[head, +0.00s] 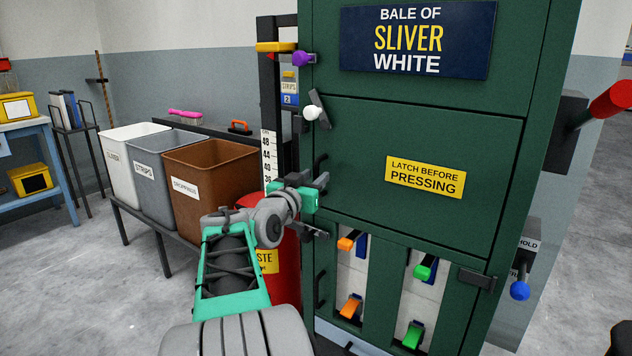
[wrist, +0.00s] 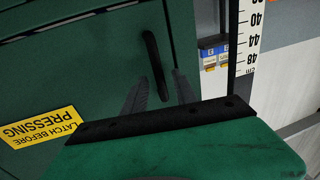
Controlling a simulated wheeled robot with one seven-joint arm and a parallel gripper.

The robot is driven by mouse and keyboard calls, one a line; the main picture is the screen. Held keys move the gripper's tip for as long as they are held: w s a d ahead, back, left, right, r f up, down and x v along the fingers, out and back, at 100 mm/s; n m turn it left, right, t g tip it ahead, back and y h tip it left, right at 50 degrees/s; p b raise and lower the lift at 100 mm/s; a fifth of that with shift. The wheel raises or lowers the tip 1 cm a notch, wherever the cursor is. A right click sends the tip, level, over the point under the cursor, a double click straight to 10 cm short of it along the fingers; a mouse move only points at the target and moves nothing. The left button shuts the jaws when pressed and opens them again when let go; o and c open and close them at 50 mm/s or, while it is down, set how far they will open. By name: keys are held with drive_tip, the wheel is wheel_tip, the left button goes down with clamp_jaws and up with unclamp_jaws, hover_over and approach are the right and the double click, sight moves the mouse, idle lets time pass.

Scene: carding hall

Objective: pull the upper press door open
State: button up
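The upper press door (head: 345,150) is a green panel with a yellow "LATCH BEFORE PRESSING" label (head: 425,177); it looks shut. It also shows in the wrist view (wrist: 80,70). Its black bar handle (head: 320,163) is on the left edge and shows in the wrist view (wrist: 155,58). A dark latch lever with a white knob (head: 313,112) sits at the door's upper left, tilted.
A purple-knobbed latch (head: 302,58) is above. Lower doors with orange (head: 350,243) and green (head: 425,268) levers are below. A red bin (head: 284,265) and a height scale (head: 268,158) stand left of the press. White, grey and brown bins (head: 210,165) stand farther left.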

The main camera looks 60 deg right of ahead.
drive_tip(key=shift+w+d, duration=0.1)
drive_tip(key=shift+d, duration=0.9)
clamp_jaws()
drive_tip(key=shift+a, duration=0.15)
idle(0.5)
